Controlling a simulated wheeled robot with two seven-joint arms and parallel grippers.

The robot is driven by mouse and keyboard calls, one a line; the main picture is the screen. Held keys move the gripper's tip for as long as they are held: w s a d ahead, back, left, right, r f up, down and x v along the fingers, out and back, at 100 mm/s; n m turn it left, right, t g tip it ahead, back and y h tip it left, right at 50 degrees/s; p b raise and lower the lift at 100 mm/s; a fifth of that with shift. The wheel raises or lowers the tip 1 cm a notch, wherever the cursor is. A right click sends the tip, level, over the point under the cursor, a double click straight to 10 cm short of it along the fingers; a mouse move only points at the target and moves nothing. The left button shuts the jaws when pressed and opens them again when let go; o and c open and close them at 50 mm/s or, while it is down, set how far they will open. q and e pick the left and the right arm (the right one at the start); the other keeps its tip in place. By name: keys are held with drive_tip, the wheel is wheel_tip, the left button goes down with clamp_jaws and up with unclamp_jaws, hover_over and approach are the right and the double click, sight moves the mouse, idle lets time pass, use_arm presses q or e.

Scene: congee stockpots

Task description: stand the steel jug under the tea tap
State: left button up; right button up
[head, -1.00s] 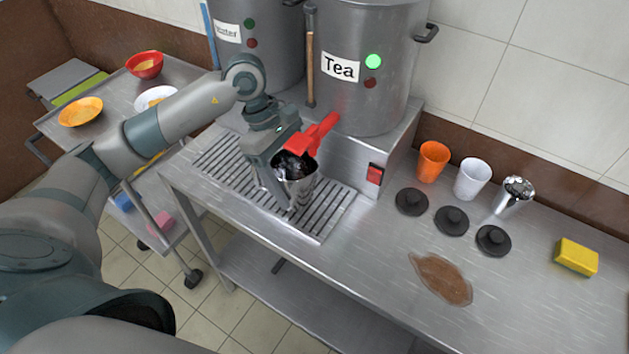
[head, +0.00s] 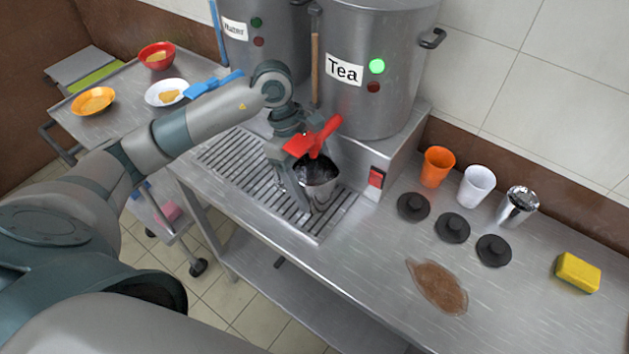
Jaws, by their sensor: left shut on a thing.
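The steel jug (head: 322,188) is upright over the right part of the slatted drip tray, with its dark inside showing. My left gripper (head: 297,190) is shut on its left side. The tea tap, with its red lever (head: 325,133), sticks out from the tea stockpot (head: 370,100) just above the jug's mouth. My gripper partly hides the tap, and its spout is hidden. I cannot tell whether the jug's base touches the drip tray (head: 222,155). My right gripper is not in view.
Orange, white and steel cups (head: 520,205) stand right of the red switch (head: 376,178), near several black lids (head: 452,227). A brown spill (head: 438,286) and yellow sponge (head: 578,272) lie on the counter. A trolley with bowls (head: 93,101) stands left.

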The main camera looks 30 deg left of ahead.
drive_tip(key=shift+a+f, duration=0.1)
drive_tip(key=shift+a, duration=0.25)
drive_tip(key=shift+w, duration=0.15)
use_arm(q)
drive_tip(key=o, duration=1.1)
drive_tip(key=shift+o, duration=0.2)
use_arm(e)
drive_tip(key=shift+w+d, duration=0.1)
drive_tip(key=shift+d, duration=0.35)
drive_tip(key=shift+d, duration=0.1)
